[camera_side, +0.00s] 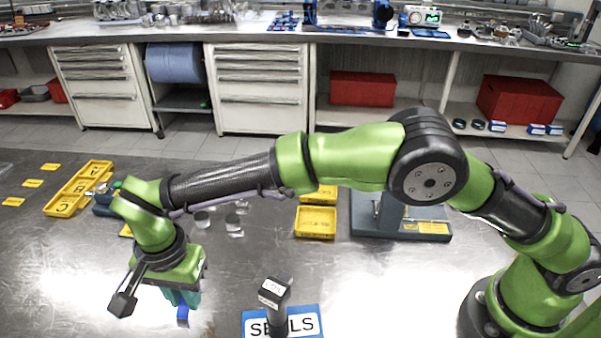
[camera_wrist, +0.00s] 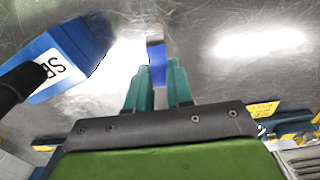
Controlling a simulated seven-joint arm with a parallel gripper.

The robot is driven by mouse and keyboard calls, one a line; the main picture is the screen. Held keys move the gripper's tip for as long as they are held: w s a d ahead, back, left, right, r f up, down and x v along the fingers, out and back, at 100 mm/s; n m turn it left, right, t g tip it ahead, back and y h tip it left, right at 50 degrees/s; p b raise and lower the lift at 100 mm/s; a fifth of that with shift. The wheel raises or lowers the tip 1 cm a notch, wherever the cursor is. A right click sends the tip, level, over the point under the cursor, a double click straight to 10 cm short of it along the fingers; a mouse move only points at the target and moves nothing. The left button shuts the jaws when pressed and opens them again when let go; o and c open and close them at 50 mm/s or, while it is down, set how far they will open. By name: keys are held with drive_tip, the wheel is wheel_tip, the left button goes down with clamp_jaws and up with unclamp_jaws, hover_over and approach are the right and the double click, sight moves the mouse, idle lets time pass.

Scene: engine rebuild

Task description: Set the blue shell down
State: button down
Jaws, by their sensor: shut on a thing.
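My gripper (camera_side: 183,300) points down over the bare metal table at the front left in the side view. Its teal fingers are shut on the blue shell (camera_side: 183,314), whose lower end shows below them. In the wrist view my gripper (camera_wrist: 158,72) has the blue shell (camera_wrist: 157,58) between its two teal fingers, with the shell's end sticking out past the tips. The fingers hide the rest of the shell. I cannot tell whether the shell touches the table.
A blue box labelled SEALS (camera_side: 311,325) stands right of my gripper, with a black post (camera_side: 274,293) in front of its label. Yellow trays (camera_side: 62,207) lie at the far left; another yellow tray (camera_side: 316,222) lies mid-table. Small metal parts (camera_side: 203,220) lie between. Bare table surrounds the shell.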

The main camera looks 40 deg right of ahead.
drive_tip(key=shift+f, duration=2.65)
drive_tip(key=shift+f, duration=0.15)
drive_tip(key=c, duration=1)
unclamp_jaws()
